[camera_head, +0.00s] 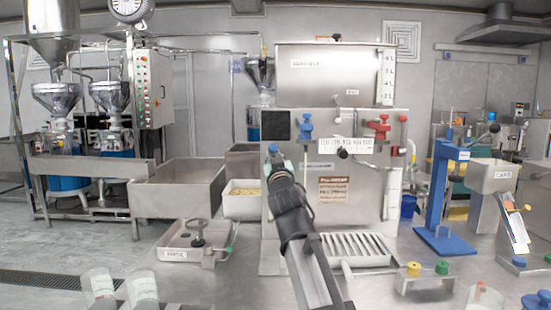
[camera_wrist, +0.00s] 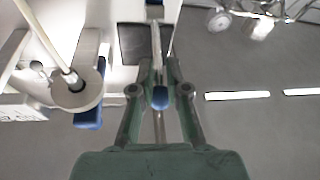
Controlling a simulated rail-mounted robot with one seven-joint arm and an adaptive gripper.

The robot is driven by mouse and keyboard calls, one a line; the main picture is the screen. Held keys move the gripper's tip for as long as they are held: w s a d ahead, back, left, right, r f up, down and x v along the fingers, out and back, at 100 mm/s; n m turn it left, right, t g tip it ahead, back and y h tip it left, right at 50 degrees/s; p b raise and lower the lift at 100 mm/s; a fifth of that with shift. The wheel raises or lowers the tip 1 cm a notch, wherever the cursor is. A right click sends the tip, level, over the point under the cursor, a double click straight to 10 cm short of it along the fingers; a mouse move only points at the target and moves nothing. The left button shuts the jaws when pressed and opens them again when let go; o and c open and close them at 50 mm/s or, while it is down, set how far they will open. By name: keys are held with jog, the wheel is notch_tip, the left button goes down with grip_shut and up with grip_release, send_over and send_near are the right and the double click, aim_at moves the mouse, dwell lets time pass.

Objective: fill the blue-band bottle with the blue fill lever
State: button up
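The steel filling machine (camera_head: 330,160) stands at the centre of the head view. A blue lever (camera_head: 306,124) and a red lever (camera_head: 380,127) are on its front. My gripper (camera_head: 274,157) is in front of the machine, left of the blue lever. In the wrist view, my gripper (camera_wrist: 158,68) is partly open. A small blue end piece (camera_wrist: 160,97) shows between its green fingers, with gaps on both sides; I cannot tell if they touch it. Clear bottles (camera_head: 99,287) stand at the bottom left; no blue band can be made out.
A slatted drip tray (camera_head: 354,247) lies below the machine front. A blue press stand (camera_head: 440,190) stands to the right. A steel bin (camera_head: 178,190) and a low tray with a handle (camera_head: 190,242) are at the left. Yellow and green knobs (camera_head: 427,269) are near the front right.

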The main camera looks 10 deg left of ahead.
jog(key=o, duration=0.6)
jog(key=shift+a, duration=0.3)
jog(key=shift+c, duration=0.2)
jog(key=shift+d, duration=0.15)
jog(key=v, duration=1.2)
